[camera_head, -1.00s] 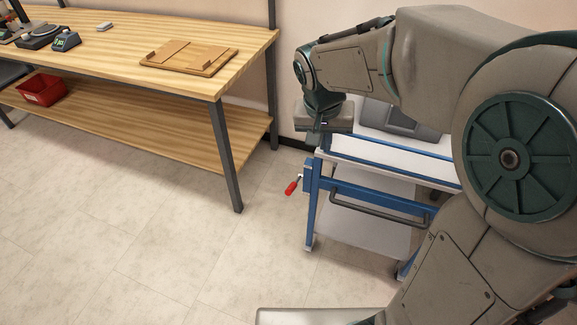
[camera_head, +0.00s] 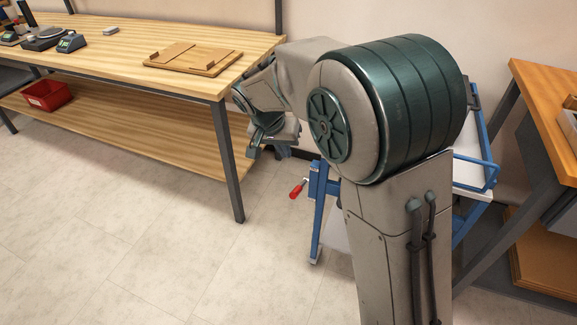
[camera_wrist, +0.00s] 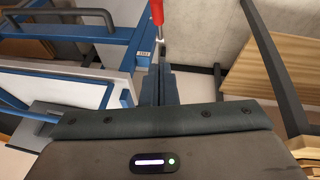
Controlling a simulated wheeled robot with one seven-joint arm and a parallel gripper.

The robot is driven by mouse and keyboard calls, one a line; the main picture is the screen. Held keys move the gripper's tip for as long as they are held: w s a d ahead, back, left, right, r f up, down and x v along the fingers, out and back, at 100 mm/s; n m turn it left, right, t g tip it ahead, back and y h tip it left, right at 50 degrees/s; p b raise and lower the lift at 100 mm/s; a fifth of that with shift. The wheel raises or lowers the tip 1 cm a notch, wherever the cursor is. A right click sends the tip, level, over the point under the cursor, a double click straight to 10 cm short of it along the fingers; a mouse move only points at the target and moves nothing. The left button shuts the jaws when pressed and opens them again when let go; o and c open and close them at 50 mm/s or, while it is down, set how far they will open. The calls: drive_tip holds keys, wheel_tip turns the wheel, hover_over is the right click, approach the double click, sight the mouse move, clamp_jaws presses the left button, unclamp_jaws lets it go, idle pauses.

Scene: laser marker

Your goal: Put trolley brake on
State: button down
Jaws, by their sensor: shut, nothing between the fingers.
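The blue-framed trolley (camera_head: 318,220) stands behind my arm, which hides most of it. Its brake lever with a red handle (camera_head: 297,189) sticks out at the trolley's left side, tilted down to the left. In the wrist view the red handle (camera_wrist: 157,12) shows at the top edge, on a metal rod beside the blue frame (camera_wrist: 120,65). My gripper (camera_head: 252,152) is above and left of the red handle in the head view. In the wrist view my gripper (camera_wrist: 159,75) has its fingers together and empty, pointing toward the lever, apart from the red handle.
A wooden workbench (camera_head: 130,60) with a lower shelf stands left; its metal leg (camera_head: 228,165) is near the lever. A wooden tray (camera_head: 193,58) lies on it, and a red bin (camera_head: 46,95) below. Another table (camera_head: 545,85) stands right. The front-left floor is clear.

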drive_tip(key=b, duration=0.2)
hover_over(297, 187)
drive_tip(key=a, duration=0.1)
wheel_tip(297, 187, down, 8)
drive_tip(key=shift+s+f+b, duration=0.25)
drive_tip(key=shift+f, duration=0.8)
drive_tip(key=shift+s+f+b, duration=0.2)
drive_tip(key=shift+s+f, duration=0.05)
drive_tip(key=shift+f, duration=0.75)
